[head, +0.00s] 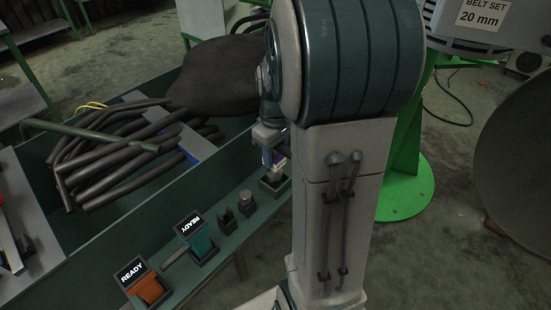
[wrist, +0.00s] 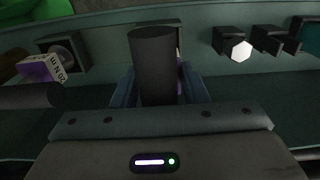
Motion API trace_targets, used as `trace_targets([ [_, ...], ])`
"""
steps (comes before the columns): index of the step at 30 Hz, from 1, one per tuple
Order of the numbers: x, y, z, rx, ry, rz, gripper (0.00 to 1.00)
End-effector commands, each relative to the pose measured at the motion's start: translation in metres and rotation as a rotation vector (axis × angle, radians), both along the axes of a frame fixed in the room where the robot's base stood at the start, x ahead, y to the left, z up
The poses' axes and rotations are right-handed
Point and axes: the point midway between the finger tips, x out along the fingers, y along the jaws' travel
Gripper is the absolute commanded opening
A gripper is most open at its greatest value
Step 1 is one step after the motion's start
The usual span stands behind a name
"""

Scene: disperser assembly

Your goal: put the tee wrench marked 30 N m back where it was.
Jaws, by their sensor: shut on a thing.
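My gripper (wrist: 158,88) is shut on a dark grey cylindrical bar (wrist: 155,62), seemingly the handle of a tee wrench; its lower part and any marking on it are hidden. Behind the bar is a dark socket block (wrist: 176,30), mostly covered. To its left, a purple and white tag (wrist: 42,68), which seems to read 20 N m, sits beside a dark bar (wrist: 25,97) and another socket block (wrist: 66,46). In the head view my gripper (head: 272,152) is above a socket block (head: 275,185) on the rail, largely behind my arm. Whether the wrench touches it, I cannot tell.
Along the rail are a block with a pale hexagonal piece (head: 246,200), a forked block (head: 228,217), and teal (head: 203,244) and orange (head: 147,290) units with READY displays. A green tray (head: 115,215) behind holds black hoses (head: 130,150) and a dark sack (head: 215,75).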

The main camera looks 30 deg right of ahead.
Motion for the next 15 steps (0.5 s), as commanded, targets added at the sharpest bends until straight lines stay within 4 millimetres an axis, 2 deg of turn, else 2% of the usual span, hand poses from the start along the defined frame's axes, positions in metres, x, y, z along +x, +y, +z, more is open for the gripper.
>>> trace_targets([
  [3,0.000,0.000,-0.018,0.000,0.002,0.000,0.03],
  [6,0.000,0.000,-0.025,0.000,0.000,-0.001,0.03],
  [15,0.000,0.000,-0.026,-0.001,-0.001,-0.001,0.03],
])
